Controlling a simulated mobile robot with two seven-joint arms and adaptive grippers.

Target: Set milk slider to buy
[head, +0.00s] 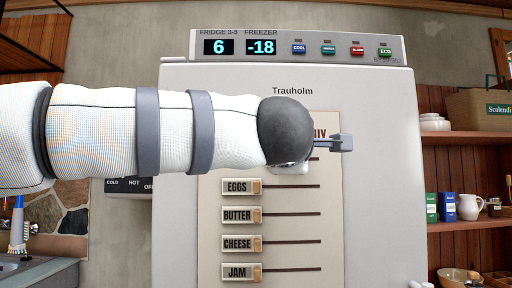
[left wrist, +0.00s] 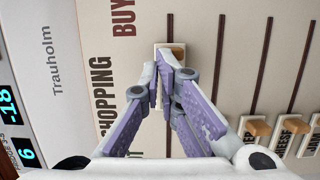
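The milk slider (left wrist: 179,51), a pale tile with a wooden knob, is in the left wrist view, well along the first slot towards the "BUY" word (left wrist: 123,18). A short bare piece of slot shows beyond it on that side. My left gripper (left wrist: 161,72) looks shut, its fingertips close together over the tile beside the knob; I cannot tell whether they touch it. In the head view my left arm and wrist hide most of the milk row and the gripper's fingers. My right gripper is not in view.
Below, the eggs (head: 238,187), butter (head: 238,215), cheese (head: 238,244) and jam (head: 238,272) sliders sit at the left ends of their slots. The fridge (head: 385,190) has a display panel (head: 300,46) on top. Shelves with a jug (head: 469,206) stand to the right.

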